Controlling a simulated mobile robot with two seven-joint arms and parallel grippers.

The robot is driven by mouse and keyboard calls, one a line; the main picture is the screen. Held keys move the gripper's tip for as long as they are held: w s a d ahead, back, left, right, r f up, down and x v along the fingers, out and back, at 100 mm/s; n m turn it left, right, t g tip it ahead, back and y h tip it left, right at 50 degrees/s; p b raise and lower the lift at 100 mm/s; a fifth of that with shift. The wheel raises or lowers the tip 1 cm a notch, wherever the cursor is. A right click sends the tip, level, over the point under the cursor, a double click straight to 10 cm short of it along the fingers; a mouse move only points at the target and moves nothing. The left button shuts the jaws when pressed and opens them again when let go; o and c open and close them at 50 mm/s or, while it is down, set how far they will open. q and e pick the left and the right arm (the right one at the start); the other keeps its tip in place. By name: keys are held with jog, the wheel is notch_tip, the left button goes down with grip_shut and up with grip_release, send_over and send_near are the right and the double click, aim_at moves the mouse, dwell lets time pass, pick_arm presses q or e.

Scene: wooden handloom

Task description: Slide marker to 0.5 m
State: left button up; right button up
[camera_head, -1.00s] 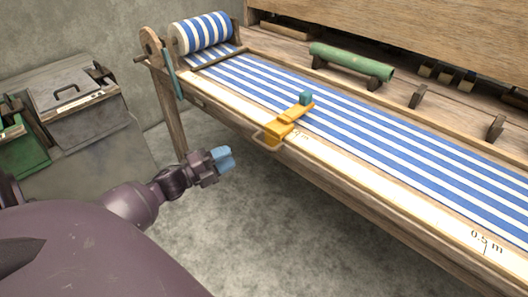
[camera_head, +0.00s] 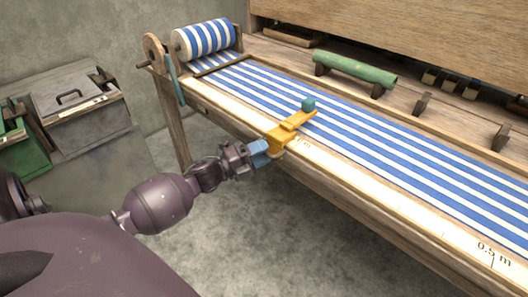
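The yellow marker (camera_head: 290,127) sits across the front rail of the loom, beside a partly hidden printed label. A teal knob (camera_head: 308,104) stands on its far end over the striped cloth. The "0.5 m" label (camera_head: 494,252) is printed on the pale rail (camera_head: 400,209) at the lower right, well away from the marker. My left gripper (camera_head: 260,152), with blue fingertips, is at the marker's front end, where the handle loop is. The fingertips overlap the handle in the picture; I cannot tell whether they grip it. My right gripper is not in view.
Blue-and-white striped cloth (camera_head: 380,150) lies along the loom behind the rail, with a cloth roll (camera_head: 208,40) at the far left. A green cylinder (camera_head: 355,67) rests on supports behind. Grey (camera_head: 80,107) and green (camera_head: 22,147) boxes stand at the left. The rail toward 0.5 m looks clear.

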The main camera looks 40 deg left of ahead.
pick_arm(q)
jog(key=shift+w+d, duration=0.15)
jog(key=shift+w, duration=0.2)
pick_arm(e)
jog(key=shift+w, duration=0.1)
pick_arm(q)
grip_shut()
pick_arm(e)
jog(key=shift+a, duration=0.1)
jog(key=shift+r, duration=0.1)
